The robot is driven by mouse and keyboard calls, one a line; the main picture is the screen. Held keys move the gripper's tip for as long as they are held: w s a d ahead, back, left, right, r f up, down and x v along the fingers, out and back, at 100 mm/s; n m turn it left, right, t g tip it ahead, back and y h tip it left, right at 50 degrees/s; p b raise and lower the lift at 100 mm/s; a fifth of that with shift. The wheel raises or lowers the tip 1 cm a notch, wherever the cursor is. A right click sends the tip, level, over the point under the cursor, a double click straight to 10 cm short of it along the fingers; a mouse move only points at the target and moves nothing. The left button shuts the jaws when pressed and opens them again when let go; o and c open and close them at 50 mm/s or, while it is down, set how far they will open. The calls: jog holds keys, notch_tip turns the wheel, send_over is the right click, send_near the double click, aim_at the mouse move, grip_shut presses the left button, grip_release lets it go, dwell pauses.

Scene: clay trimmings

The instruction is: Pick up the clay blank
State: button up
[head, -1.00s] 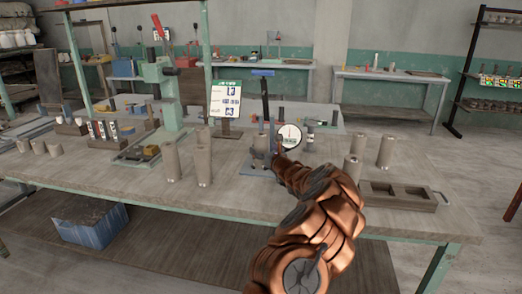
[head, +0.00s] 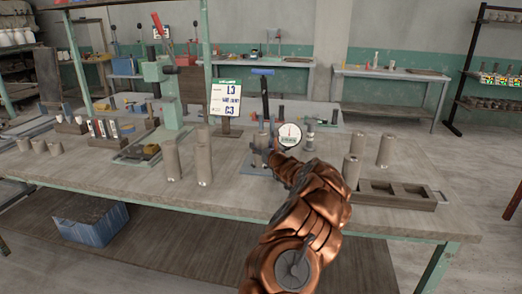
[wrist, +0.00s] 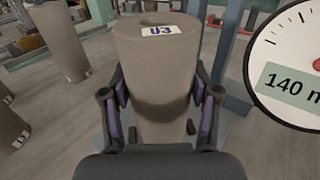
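In the wrist view, a grey-brown clay blank (wrist: 160,68) stands upright with a small "U3" label at its top rim. My gripper (wrist: 160,92) has one finger on each side of it, and the dark pads appear to press against its sides. In the head view, my gripper (head: 272,152) is at the blank (head: 261,141), which stands on the blue-grey gauge stand (head: 256,162). The blank's base is partly hidden by my gripper, so I cannot tell whether it touches the stand.
A round dial (head: 289,135) stands close right of the gripper. Two tall cylinders (head: 172,160) stand left, and more stand right near a slotted tray (head: 397,195). A green press (head: 170,95) and a sign (head: 226,98) are behind. The table front is clear.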

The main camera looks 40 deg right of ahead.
grip_shut()
jog(key=shift+r, duration=0.1)
dwell(0.3)
